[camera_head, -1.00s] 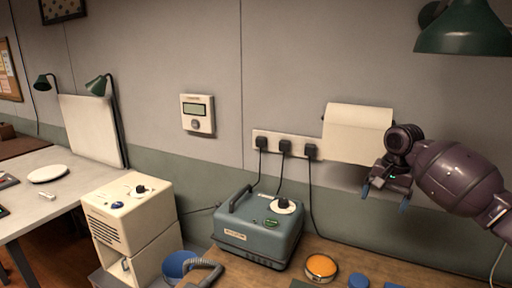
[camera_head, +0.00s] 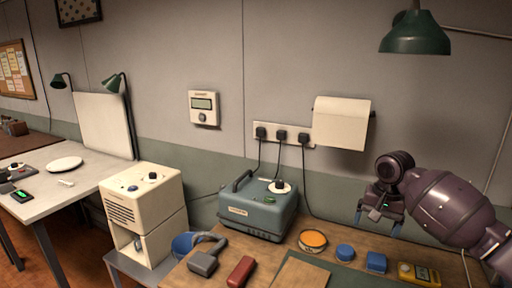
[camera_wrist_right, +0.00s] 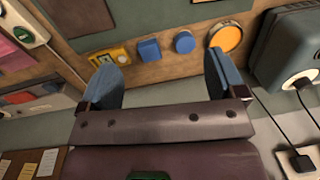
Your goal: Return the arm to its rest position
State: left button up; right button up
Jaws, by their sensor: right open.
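My right gripper (camera_head: 380,218) hangs at the right of the head view, on my dark purple right arm. Its two blue-tipped fingers are apart with nothing between them. It is in front of the wall, above the back right part of the wooden bench (camera_head: 330,240). In the right wrist view, the blue fingers (camera_wrist_right: 163,75) stand wide apart, with the bench and its items beyond them. My left gripper is not in view.
A blue-grey box device (camera_head: 258,212) stands on the bench. An orange-topped round tin (camera_head: 312,240), blue pieces (camera_head: 376,262) and a yellow meter (camera_head: 418,273) lie below the gripper. A green lamp (camera_head: 414,38) hangs above. A paper roll (camera_head: 341,122) is on the wall.

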jog(key=s+a+f+n+t+y, duration=0.1)
jog(key=s+a+f+n, duration=0.25)
jog(key=s+f, duration=0.6)
jog(key=s+a+f+n, duration=0.2)
jog(key=s+a+f, duration=0.3)
jog(key=s+f, duration=0.45)
jog(key=s+d+r+t+h, duration=0.1)
jog(key=s+d, duration=0.2)
jog(key=s, duration=0.7)
jog(key=s+d+r+t+h, duration=0.1)
jog(key=s+d+h, duration=0.1)
jog(key=s, duration=0.9)
pick_arm(q)
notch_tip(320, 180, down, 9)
jog(key=b, duration=0.8)
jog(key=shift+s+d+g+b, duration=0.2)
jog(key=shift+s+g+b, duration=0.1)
jog(key=shift+b, duration=0.05)
pick_arm(e)
jog(key=w+f+t, duration=0.3)
jog(key=f, duration=0.6)
jog(key=w+f+n+t+y, duration=0.1)
jog(key=w+f+t, duration=0.3)
jog(key=f, duration=0.6)
jog(key=shift+w+a+t, duration=0.15)
jog(key=shift+t, duration=0.15)
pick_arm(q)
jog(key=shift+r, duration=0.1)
